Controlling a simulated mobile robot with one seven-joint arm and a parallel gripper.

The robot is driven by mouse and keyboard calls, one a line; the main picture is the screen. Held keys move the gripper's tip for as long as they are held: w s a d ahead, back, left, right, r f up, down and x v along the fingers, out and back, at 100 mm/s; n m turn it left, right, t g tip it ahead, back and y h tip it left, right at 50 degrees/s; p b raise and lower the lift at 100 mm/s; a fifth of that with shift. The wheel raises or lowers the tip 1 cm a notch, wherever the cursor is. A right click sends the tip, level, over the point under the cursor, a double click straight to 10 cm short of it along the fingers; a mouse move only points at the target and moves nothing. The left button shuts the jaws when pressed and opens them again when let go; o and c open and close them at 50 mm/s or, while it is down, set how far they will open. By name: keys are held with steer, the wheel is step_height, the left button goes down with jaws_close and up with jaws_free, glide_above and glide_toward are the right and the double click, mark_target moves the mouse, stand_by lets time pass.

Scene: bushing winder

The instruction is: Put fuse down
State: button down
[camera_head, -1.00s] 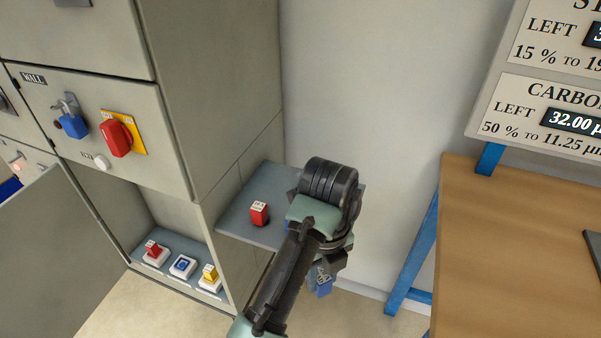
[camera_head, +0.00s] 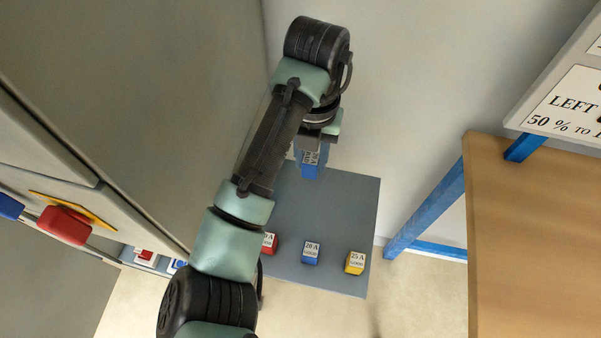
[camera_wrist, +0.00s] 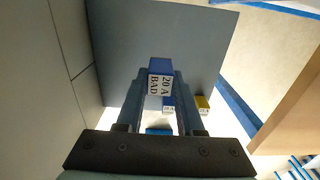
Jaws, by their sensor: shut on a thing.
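My gripper (camera_head: 312,155) is shut on a blue fuse (camera_head: 310,168), held over the back part of the grey shelf (camera_head: 345,205). In the wrist view the held fuse (camera_wrist: 160,82) sits between both fingers and its label reads 20 A BAD. The gap between it and the shelf is hard to judge. Along the shelf's front edge stand a red fuse (camera_head: 270,242), partly hidden by my arm, a blue fuse marked 20 A GOOD (camera_head: 311,252) and a yellow fuse marked 25 A GOOD (camera_head: 355,262).
A grey cabinet (camera_head: 130,90) rises left of the shelf, with a red switch handle (camera_head: 65,223). A wooden bench (camera_head: 530,230) with blue legs (camera_head: 430,210) stands to the right. The shelf's middle and back right are bare.

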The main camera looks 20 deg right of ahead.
mark_target(311, 172)
step_height(311, 172, down, 4)
steer(key=shift+s+b, duration=0.15)
steer(key=shift+b, duration=0.2)
steer(key=shift+f, duration=2.85)
steer(key=shift+f, duration=0.3)
steer(key=c, duration=0.5)
jaws_free()
steer(key=shift+c, duration=0.2)
step_height(311, 172, up, 13)
steer(key=shift+f+p, duration=0.15)
steer(key=shift+p, duration=0.75)
